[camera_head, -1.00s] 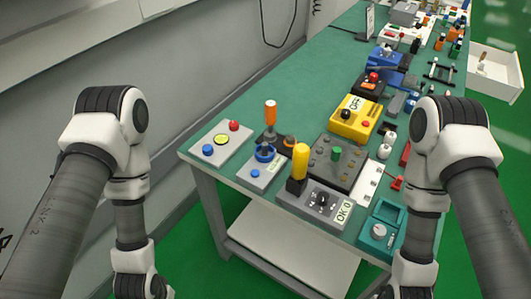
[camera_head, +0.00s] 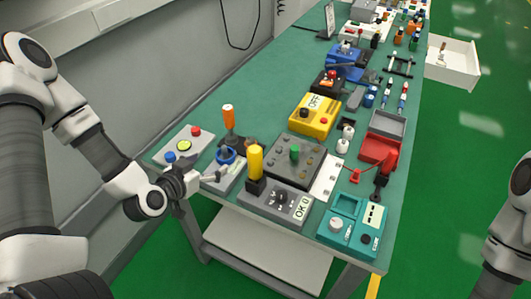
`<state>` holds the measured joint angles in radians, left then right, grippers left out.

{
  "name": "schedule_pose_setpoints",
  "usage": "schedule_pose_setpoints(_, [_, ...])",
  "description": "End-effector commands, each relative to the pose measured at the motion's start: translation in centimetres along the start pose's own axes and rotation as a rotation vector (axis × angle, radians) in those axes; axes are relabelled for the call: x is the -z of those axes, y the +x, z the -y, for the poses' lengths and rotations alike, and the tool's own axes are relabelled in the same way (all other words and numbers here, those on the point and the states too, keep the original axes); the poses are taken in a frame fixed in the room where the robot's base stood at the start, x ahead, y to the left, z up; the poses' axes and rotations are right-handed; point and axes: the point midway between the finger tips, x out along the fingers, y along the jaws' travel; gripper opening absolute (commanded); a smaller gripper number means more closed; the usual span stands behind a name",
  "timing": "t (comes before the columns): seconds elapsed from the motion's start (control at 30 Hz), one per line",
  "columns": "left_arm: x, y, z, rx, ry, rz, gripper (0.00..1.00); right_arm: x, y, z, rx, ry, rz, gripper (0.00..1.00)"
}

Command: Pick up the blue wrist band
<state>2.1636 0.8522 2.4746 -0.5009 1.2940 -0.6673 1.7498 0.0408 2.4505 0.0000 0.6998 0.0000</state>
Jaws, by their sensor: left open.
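The blue wrist band (camera_head: 227,155) shows as a small blue ring on top of a grey box (camera_head: 229,178), near the left front of the green table. My left gripper (camera_head: 213,176) reaches in from the left over the table's front edge. It is open and empty, just in front of and slightly left of the blue ring, and covers part of the grey box. Whether its fingers touch the box cannot be told. My right arm shows at the right edge, but its gripper is out of view.
An orange-handled tool (camera_head: 229,118) stands behind the ring. A grey button box (camera_head: 184,144) lies to the left, and a yellow-knobbed grey panel (camera_head: 276,203) to the right. The right side of the green table (camera_head: 262,92) is crowded; its left-middle area is clear.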

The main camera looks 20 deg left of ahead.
Motion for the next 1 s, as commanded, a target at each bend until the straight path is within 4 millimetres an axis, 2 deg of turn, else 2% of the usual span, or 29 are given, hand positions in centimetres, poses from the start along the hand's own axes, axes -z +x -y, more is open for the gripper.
schedule_pose_setpoints(0.27, [-0.1,3.2,-0.1,0.0,0.008,-0.003,0.88,0.1,0.5,0.0,0.0,-0.001,-0.001,0.0])
schedule_pose_setpoints(0.5, [-0.4,7.1,-0.2,-0.001,0.006,-0.002,0.88,0.1,0.1,0.0,0.0,-0.001,-0.001,0.0])
schedule_pose_setpoints(0.77, [-0.5,7.6,-0.2,0.0,0.0,-0.001,0.88,0.0,0.1,0.0,0.0,-0.001,-0.001,0.0])
schedule_pose_setpoints(0.9, [-0.5,7.6,-0.2,0.0,0.0,-0.001,0.38,0.0,0.1,0.0,0.0,-0.001,-0.001,0.0])
schedule_pose_setpoints(0.93, [-0.5,7.6,-0.2,0.0,0.0,-0.001,0.34,0.0,0.1,0.0,0.0,-0.001,-0.001,0.0])
schedule_pose_setpoints(1.0, [-0.5,7.6,-0.2,0.0,0.0,0.0,0.34,0.0,0.1,0.0,0.0,-0.001,-0.001,0.0])
